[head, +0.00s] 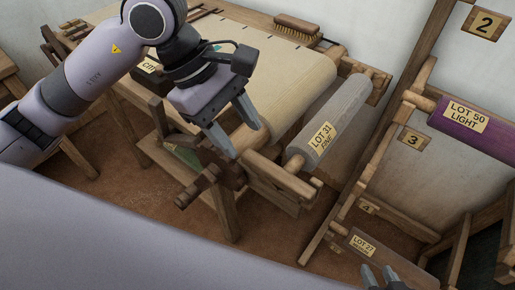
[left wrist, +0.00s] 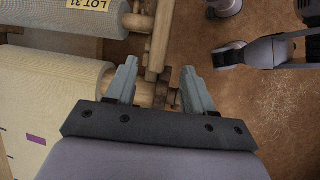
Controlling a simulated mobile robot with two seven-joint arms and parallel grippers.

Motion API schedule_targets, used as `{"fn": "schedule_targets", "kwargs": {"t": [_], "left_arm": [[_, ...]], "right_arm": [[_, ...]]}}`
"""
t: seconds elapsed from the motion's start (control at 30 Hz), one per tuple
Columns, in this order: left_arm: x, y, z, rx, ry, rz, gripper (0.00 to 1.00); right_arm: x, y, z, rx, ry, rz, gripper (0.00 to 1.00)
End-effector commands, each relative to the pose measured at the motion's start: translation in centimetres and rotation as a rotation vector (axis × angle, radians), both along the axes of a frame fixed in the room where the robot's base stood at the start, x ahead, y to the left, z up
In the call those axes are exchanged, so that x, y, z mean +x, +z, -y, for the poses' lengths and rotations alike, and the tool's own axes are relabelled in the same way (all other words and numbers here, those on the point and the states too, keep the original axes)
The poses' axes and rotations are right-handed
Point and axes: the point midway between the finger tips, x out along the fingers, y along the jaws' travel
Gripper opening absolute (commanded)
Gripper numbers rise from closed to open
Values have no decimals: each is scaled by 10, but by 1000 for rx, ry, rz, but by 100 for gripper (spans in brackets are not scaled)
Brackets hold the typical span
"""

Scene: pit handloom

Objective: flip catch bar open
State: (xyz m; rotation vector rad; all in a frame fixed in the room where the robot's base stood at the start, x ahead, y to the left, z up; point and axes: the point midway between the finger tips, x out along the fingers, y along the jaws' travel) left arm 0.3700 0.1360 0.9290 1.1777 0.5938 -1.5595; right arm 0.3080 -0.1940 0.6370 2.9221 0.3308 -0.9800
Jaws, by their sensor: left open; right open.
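A pale wooden bar (head: 280,176), which looks like the catch bar, lies across the loom's near end, below the end of the grey LOT 31 roller (head: 332,122). In the left wrist view, this bar (left wrist: 158,38) runs up from between my fingertips. My left gripper (head: 238,136) is open and empty, pointing down near the bar's left end and the cream cloth roll. I cannot tell whether it touches the bar. My right gripper (head: 380,274) is open and empty at the bottom right, away from the loom.
Cream cloth (head: 258,55) covers the loom, with a brush (head: 296,28) behind. A dark ratchet-like wooden part (head: 202,185) juts out below my left gripper. A rack at right holds a purple LOT 50 roll (head: 475,125) and a LOT 27 roll (head: 372,250).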

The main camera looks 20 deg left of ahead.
Motion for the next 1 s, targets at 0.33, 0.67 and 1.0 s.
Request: {"fn": "schedule_targets", "kwargs": {"t": [0.33,0.67,1.0], "left_arm": [[2,-41,16,18,-1,8,53],[4,-64,27,17,0,9,53],[4,-64,27,17,0,10,7]], "right_arm": [[1,1,-1,2,1,2,43],[1,1,-1,5,-1,2,43],[1,1,-3,11,-7,3,43]]}}
